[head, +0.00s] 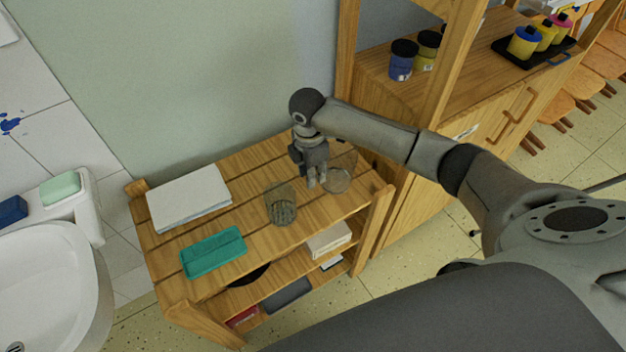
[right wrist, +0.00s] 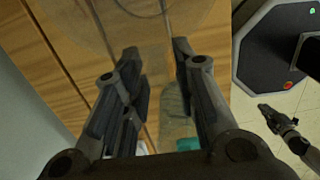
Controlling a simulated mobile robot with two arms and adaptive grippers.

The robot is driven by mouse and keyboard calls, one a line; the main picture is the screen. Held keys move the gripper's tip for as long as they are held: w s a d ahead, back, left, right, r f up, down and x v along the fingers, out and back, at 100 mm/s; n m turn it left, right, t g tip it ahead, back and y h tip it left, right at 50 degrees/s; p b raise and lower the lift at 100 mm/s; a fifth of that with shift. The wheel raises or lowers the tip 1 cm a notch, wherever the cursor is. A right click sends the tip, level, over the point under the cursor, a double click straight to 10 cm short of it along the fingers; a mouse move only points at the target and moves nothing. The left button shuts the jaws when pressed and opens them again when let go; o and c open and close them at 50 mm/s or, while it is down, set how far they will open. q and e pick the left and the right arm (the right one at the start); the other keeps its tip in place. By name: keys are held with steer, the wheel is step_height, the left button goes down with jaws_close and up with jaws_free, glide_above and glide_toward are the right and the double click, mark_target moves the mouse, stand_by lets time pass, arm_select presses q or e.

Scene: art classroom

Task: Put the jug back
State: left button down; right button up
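A clear glass jug (head: 341,181) stands on the top of a wooden shelf unit (head: 255,232), near its right end. My right gripper (head: 317,183) points down just left of the jug, partly in front of it. In the right wrist view the fingers of my right gripper (right wrist: 157,52) are apart, with nothing clearly held between them. The clear jug (right wrist: 100,22) shows there beyond the fingertips, with a thin curved line that may be its handle. My left gripper (right wrist: 268,113) shows small at the right of that view; its finger opening is unclear.
A clear tumbler (head: 281,207) stands left of my right gripper. A teal tray (head: 213,252) and a white paper stack (head: 188,197) lie farther left. A cabinet (head: 460,90) with paint jars stands to the right, a sink (head: 45,280) to the left.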

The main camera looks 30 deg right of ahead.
step_height(320, 180, up, 7)
steer(key=shift+a+f, duration=0.1)
steer(key=shift+a, duration=0.05)
steer(key=shift+s+f, duration=0.1)
steer(key=shift+s, duration=0.05)
stand_by(0.5)
